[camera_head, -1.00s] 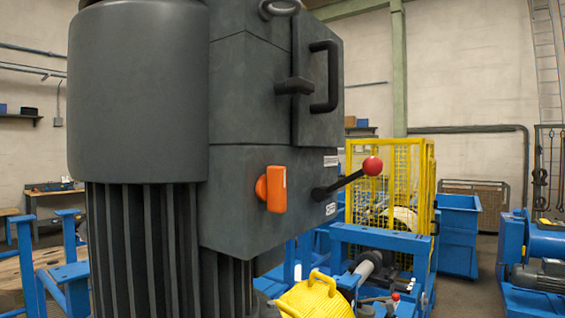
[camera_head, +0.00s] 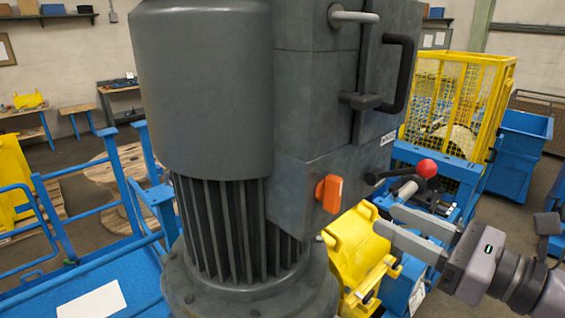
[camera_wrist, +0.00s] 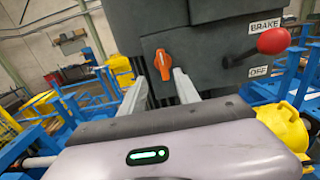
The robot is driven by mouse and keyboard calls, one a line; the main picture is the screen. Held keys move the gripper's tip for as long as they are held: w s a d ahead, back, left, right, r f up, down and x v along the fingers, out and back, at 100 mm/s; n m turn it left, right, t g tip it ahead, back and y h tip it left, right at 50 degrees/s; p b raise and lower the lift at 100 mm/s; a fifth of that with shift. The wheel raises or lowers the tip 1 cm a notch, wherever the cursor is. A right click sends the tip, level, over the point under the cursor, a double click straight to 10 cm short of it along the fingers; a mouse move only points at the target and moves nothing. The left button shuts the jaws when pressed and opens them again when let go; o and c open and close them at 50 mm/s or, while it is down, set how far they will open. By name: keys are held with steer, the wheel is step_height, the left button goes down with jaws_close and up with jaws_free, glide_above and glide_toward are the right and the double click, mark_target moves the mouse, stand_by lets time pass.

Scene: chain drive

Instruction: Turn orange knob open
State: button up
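The orange knob (camera_head: 332,193) sticks out from the lower front of the grey machine housing (camera_head: 310,100). In the wrist view the orange knob (camera_wrist: 163,64) stands roughly upright, slightly tilted, with a pale line on its face. My gripper (camera_head: 382,219) is at the lower right in the head view, its two fingers apart and pointing toward the knob. In the wrist view my gripper (camera_wrist: 160,80) has its fingers spread, and the knob shows beyond and between the tips. The fingers appear empty and apart from the knob.
A red-ball lever (camera_head: 427,168) juts out right of the knob; in the wrist view the red ball (camera_wrist: 273,41) sits between BRAKE and OFF labels. A black handle (camera_head: 398,72) is above. Yellow parts (camera_head: 355,245) lie below the knob. A yellow cage (camera_head: 470,75) stands behind.

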mark_target(340, 192)
steer(key=p+x, duration=0.1)
steer(key=x, duration=0.9)
steer(key=shift+w, duration=0.2)
steer(key=shift+w+a, duration=0.2)
steer(key=shift+w, duration=0.25)
steer(key=shift+s, duration=0.1)
steer(key=shift+c, duration=0.9)
jaws_close()
